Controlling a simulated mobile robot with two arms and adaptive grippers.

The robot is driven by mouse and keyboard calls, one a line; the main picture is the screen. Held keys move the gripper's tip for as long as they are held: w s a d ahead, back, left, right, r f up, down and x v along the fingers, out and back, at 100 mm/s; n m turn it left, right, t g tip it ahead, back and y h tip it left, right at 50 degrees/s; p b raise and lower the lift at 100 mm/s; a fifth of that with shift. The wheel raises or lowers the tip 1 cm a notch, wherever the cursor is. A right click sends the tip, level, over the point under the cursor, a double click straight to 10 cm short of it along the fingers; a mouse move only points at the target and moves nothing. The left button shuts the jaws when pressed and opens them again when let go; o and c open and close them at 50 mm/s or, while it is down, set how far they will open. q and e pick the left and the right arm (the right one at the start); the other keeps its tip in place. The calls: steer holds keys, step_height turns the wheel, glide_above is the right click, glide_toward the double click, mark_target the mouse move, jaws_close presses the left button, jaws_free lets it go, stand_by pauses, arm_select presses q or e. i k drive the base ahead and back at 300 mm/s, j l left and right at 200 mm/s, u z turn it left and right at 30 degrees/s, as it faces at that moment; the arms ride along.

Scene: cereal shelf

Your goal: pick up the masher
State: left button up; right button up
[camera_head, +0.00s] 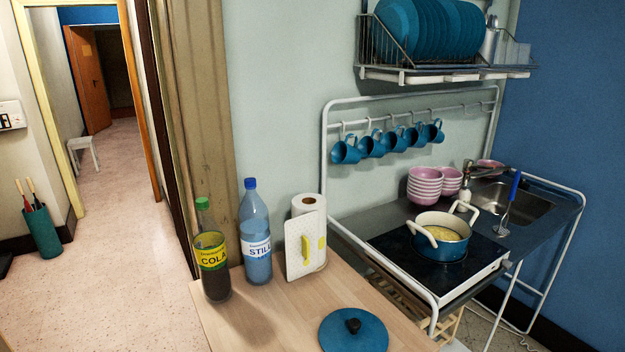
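The masher (509,200) has a blue handle and a metal head. It stands about upright on the dark counter at the right, head down, just right of the stove and in front of the sink. A blue pot (441,240) with white handles and yellowish food in it stands on the black hob to the masher's left. Neither of my grippers shows in the head view.
A wooden table (273,320) in front holds a cola bottle (212,252), a water bottle (256,233), a paper roll behind a white board (305,245), and a blue lid (353,330). Pink bowls (425,186) stand behind the pot. Blue mugs (374,144) hang above. A white rail edges the counter.

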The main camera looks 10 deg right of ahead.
mark_target(500, 229)
steer(key=z, duration=1.55)
steer(key=i+l+z, duration=0.15)
steer(key=i, duration=0.15)
steer(key=i+l+z, duration=0.1)
steer(key=i, duration=0.2)
